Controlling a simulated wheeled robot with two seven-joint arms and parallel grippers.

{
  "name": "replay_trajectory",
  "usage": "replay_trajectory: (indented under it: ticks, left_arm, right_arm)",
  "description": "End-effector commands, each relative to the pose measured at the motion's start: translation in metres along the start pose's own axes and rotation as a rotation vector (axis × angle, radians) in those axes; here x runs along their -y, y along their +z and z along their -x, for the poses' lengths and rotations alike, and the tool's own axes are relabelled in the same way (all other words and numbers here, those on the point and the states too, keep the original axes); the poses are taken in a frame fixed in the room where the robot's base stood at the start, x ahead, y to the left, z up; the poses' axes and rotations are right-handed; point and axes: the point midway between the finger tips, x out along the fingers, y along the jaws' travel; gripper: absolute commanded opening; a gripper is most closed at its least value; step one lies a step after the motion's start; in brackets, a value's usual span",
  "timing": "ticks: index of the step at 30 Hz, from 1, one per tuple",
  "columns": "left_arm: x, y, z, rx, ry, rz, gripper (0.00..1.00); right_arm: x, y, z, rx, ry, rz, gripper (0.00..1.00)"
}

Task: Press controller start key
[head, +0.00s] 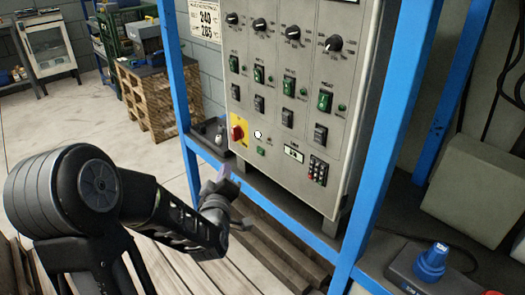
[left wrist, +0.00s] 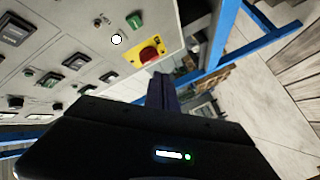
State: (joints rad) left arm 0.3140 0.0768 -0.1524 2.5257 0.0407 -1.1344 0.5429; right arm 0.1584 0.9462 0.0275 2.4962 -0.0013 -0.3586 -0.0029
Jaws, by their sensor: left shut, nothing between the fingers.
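The controller is a grey control panel (head: 282,110) in a blue frame. Along its bottom are a red knob on a yellow plate (head: 238,133), a round white button (head: 257,134), a small green key (head: 261,151), a small display (head: 293,154) and a keypad (head: 317,169). Labels are too small to read, so I cannot tell which is the start key. The left wrist view also shows the green key (left wrist: 134,21), white button (left wrist: 116,39) and red knob (left wrist: 149,54). My left gripper (head: 226,182) is shut and empty, below and left of these controls, apparently apart from the panel.
Blue posts (head: 395,130) flank the panel. A dark tray (head: 209,138) with small items sits at its left. A box with a blue knob (head: 432,262) stands on the right shelf. Wooden pallets (head: 158,100) stand behind; floor at left is clear.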

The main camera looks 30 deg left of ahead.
Motion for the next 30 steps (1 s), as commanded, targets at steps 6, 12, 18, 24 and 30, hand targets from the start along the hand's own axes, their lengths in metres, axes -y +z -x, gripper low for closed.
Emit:
replay_trajectory:
  ticks: [6, 12, 18, 24, 30]
  left_arm:
    - [0.000, 0.001, 0.000, 0.003, -0.001, -0.002, 0.00]
    - [-0.003, 0.005, -0.004, 0.005, -0.001, -0.004, 0.00]
    - [-0.013, 0.014, -0.017, 0.007, 0.000, -0.004, 0.00]
    - [-0.027, 0.028, -0.036, 0.007, 0.000, -0.004, 0.00]
    - [-0.037, 0.041, -0.053, 0.004, 0.001, -0.004, 0.00]
  right_arm:
    - [0.000, -0.001, 0.000, -0.001, 0.000, 0.000, 0.36]
    - [0.001, -0.001, 0.001, -0.001, 0.000, 0.000, 0.36]
    - [0.002, -0.001, 0.005, -0.001, 0.000, 0.000, 0.36]
    - [0.004, -0.001, 0.010, -0.001, 0.000, 0.001, 0.36]
    - [0.002, -0.001, 0.005, -0.001, 0.000, 0.001, 0.36]
